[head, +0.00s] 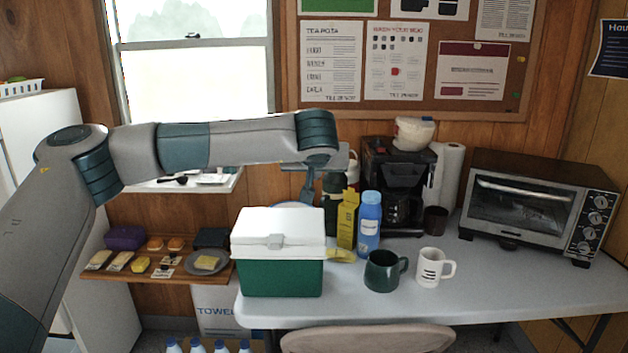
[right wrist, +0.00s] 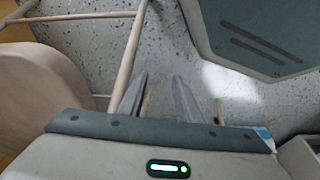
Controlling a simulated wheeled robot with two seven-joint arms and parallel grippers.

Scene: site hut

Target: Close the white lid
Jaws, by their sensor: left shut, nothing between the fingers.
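A cooler box with a green body (head: 280,279) stands on the left part of the grey table in the head view. Its white lid (head: 262,222) lies flat on top and looks down on the body, with a latch at the front; I cannot see a gap. My left gripper (head: 308,196) is shut and empty, pointing down just behind the lid's back right corner. Its tips are partly hidden, and I cannot tell whether they touch the lid. My right gripper (right wrist: 158,90) shows in the right wrist view, open and empty above the speckled floor.
A yellow carton (head: 347,219), a blue bottle (head: 369,222), a green mug (head: 381,272) and a white mug (head: 430,268) stand right of the cooler. A coffee maker (head: 392,185) and toaster oven (head: 535,207) are behind. A chair back (head: 368,339) is at the table's front edge.

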